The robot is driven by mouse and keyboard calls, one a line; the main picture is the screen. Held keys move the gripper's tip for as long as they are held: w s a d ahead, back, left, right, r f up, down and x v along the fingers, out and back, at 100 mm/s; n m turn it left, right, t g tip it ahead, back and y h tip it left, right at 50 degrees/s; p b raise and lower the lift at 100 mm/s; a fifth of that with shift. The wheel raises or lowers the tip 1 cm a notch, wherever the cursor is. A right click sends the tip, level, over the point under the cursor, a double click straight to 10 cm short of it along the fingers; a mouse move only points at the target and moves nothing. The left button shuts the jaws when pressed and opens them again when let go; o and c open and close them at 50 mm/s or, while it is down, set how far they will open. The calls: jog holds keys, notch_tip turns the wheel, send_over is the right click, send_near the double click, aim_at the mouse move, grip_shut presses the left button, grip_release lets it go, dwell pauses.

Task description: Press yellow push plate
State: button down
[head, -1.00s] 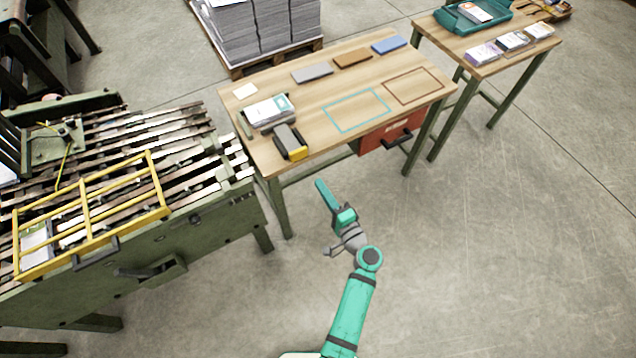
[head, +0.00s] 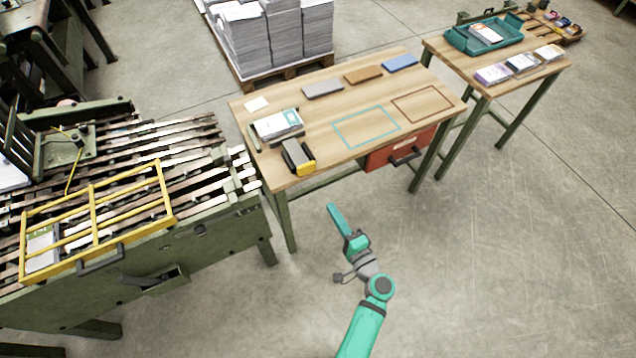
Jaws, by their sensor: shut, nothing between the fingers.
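A small dark device with a grey top (head: 293,153) sits at the front left of the wooden table. A yellow part (head: 308,167) covers its near right end; it is the likeliest push plate, though its detail is too small to make out. My gripper (head: 331,209) is teal, with its long fingers together and empty. It appears in front of the table, below and right of the device in the picture, apart from it. A larger yellow barred frame (head: 94,220) with a black handle lies over the slatted green machine at left.
A paper stack (head: 277,124) stands behind the device. The table (head: 420,84) also bears coloured blocks, two outlined rectangles and a red drawer (head: 385,155) below. The green machine (head: 215,240) stands close at left. Open floor (head: 520,260) lies at right.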

aim_at(308, 170)
jog(key=shift+w, duration=0.1)
jog(key=x, duration=1.4)
jog(key=shift+a, duration=0.1)
